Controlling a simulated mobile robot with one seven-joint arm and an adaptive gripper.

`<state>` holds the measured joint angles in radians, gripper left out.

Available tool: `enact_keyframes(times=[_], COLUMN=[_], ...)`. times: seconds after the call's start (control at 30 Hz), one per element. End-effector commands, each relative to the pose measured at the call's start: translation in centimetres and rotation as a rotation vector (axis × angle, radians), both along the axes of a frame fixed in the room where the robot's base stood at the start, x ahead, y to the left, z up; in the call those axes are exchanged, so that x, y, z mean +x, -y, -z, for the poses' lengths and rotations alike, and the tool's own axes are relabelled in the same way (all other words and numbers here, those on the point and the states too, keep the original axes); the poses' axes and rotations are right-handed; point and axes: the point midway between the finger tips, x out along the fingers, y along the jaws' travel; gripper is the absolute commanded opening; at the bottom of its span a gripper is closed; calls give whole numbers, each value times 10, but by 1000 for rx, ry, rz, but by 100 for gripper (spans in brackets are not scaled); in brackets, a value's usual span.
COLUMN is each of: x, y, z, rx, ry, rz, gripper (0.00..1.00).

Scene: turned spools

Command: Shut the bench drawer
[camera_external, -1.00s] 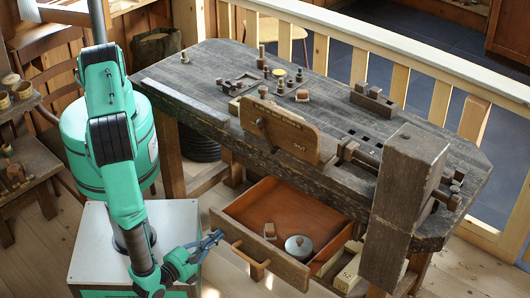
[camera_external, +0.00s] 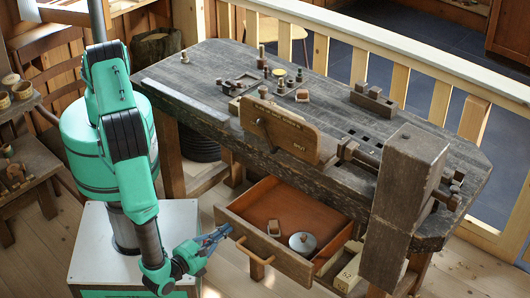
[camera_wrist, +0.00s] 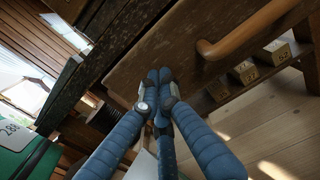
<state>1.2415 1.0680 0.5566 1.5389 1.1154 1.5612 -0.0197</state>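The bench drawer (camera_external: 283,260) stands part way out below the wooden workbench (camera_external: 215,95), its brown inside open to view. Its wooden handle (camera_external: 256,254) sits on the front panel; the handle also shows in the wrist view (camera_wrist: 245,32). My gripper (camera_external: 222,233) is at the left part of the drawer front, to the left of the handle. In the wrist view my gripper (camera_wrist: 159,76) has its blue fingers together, with nothing seen between them. The fingertips lie against or very close to the drawer front (camera_wrist: 150,55); contact is not certain.
Numbered wooden blocks (camera_wrist: 277,52) stand to the right of the drawer. A thick post (camera_external: 400,200) rises at the bench's right front. Tools and spools stand on the bench top.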

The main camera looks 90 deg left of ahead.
Motion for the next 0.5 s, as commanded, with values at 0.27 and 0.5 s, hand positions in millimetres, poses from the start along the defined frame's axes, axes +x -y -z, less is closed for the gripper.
enact_keyframes(times=[0.27,0.5], x=[40,82], y=[-42,-85], z=[-1,0], rx=[1,1], ry=[0,-1], rz=[-6,-6], gripper=[0,0])
